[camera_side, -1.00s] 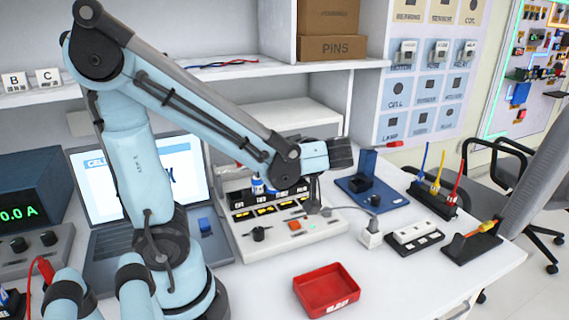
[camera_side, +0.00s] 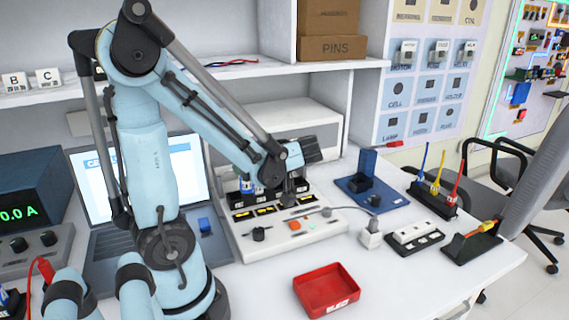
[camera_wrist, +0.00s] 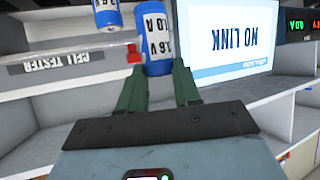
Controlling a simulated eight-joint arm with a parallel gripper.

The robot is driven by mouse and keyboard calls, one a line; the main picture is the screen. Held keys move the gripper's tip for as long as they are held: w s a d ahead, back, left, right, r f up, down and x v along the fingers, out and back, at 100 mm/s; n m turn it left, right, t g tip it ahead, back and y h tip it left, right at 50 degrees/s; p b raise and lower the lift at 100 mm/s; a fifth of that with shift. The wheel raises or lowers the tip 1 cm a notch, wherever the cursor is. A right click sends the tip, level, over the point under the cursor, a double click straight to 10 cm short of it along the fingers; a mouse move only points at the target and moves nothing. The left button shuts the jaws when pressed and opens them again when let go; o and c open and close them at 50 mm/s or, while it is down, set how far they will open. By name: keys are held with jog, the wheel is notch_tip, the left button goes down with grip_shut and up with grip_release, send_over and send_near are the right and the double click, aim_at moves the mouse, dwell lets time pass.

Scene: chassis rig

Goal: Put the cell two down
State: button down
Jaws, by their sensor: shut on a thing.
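My gripper (camera_wrist: 160,80) shows two green fingers in the wrist view, closed about the lower end of a blue and white cell (camera_wrist: 155,42) with printed figures. In the side view my gripper (camera_side: 288,196) points down over the back right of the white tester console (camera_side: 312,235); the cell in it is hidden or too small to make out there. A second blue and white cell (camera_wrist: 107,14) is beside the held one, to its left in the wrist view. A blue and white cell (camera_side: 248,184) stands in the dark holders at the console's back left.
A red tray (camera_side: 326,290) stands in front of the console. A blue fixture (camera_side: 370,190), a white plug (camera_side: 371,235) and a black-based socket strip (camera_side: 414,237) lie to the right. A laptop (camera_side: 165,172) stands left, behind my arm.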

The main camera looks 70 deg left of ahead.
jog(key=shift+s+a+f, duration=0.3)
jog(key=shift+a+f, duration=0.4)
jog(key=shift+f, duration=0.35)
jog(key=shift+s+a+f, duration=0.3)
jog(key=shift+a+f, duration=0.35)
jog(key=shift+f, duration=0.4)
jog(key=shift+s+a+f, duration=0.3)
jog(key=shift+a+f, duration=0.4)
jog(key=shift+f, duration=0.35)
jog(key=shift+f, duration=0.1)
jog(key=c, duration=0.8)
grip_release()
jog(key=shift+w+d, duration=0.1)
